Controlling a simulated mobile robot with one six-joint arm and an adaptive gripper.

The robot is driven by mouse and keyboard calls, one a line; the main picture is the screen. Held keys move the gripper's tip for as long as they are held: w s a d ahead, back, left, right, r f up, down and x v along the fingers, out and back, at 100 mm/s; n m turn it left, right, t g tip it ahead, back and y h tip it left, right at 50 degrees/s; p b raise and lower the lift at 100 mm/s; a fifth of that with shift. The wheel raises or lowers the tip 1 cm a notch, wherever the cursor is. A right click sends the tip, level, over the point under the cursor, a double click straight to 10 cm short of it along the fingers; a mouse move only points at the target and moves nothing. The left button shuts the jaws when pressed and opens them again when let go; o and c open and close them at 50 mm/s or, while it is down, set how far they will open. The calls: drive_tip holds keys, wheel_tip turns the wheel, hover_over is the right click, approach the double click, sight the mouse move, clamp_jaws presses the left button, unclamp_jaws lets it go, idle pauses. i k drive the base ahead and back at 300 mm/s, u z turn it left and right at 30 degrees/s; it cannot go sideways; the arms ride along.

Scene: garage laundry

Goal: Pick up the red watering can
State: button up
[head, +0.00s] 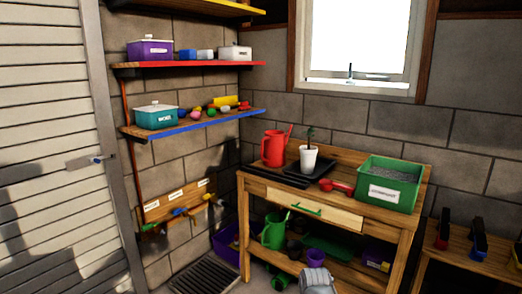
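The red watering can (273,149) stands upright on the wooden potting bench (342,206), toward its back left. Its thin spout points up and to the right. It stands just behind and left of a black tray (289,177). A white pot (308,158) with a small plant stands right of it. I see no gripper fingers in the head view. A grey rounded part at the bottom edge, in front of the bench, looks like my arm, but I cannot be sure.
A red scoop (337,186) and a green bin (390,184) stand on the bench's right side. A green watering can (274,230) and several pots sit on the lower shelf. Wall shelves (192,124) hang at left. A stool with tools (474,246) stands at right.

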sight(275, 141)
drive_tip(key=z, duration=0.1)
drive_tip(key=i, duration=0.95)
drive_tip(key=z, duration=0.5)
